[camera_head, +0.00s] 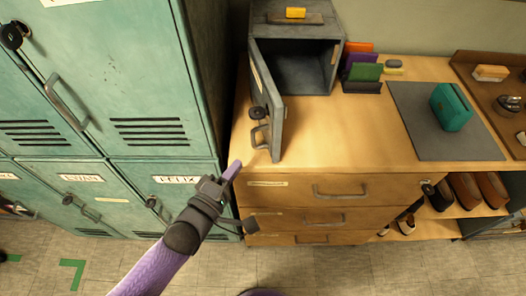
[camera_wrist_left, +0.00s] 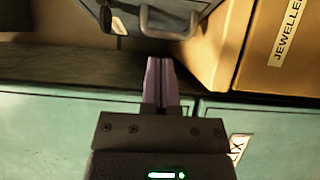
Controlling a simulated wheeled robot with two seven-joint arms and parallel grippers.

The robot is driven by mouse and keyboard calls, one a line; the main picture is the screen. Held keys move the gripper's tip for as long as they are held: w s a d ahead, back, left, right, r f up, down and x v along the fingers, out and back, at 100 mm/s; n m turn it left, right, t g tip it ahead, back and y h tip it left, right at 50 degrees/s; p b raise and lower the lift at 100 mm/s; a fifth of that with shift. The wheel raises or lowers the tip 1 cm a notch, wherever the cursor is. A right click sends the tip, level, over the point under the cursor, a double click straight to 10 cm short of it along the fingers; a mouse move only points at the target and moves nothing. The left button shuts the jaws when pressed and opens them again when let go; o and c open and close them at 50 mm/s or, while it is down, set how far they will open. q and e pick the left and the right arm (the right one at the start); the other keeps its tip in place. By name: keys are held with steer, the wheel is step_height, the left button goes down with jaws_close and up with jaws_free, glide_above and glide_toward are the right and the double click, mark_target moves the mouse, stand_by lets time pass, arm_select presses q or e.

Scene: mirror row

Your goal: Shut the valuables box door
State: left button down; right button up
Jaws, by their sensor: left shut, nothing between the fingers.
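The valuables box (camera_head: 303,66) is a grey metal box on the wooden dresser top, with a dark, empty-looking inside. Its door (camera_head: 267,101) stands wide open, swung out toward the front on the left side, with a dark knob and a grey pull handle (camera_head: 260,135) on its outer face. My left gripper (camera_head: 233,170) is shut and empty, just in front of and below the door's free end, apart from it. In the left wrist view the purple fingers (camera_wrist_left: 161,82) are together, and the door's handle (camera_wrist_left: 174,22) shows beyond them. My right gripper is not in view.
Green lockers (camera_head: 110,80) stand close to the left of the dresser. Coloured upright holders (camera_head: 362,70), a grey mat (camera_head: 445,140) with a teal box (camera_head: 451,106), and a wooden tray (camera_head: 470,62) lie to the right. The dresser top before the box is clear.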

mark_target(271, 140)
arm_select(q)
steer(key=w+d, duration=0.2)
steer(key=w+d+b, duration=0.1)
steer(key=w+d, duration=0.1)
steer(key=d, duration=0.1)
steer(key=shift+w+d+f, duration=0.1)
steer(key=shift+w+d, duration=0.1)
steer(key=shift+w, duration=0.1)
steer(key=shift+w+d, duration=0.1)
steer(key=shift+d, duration=0.25)
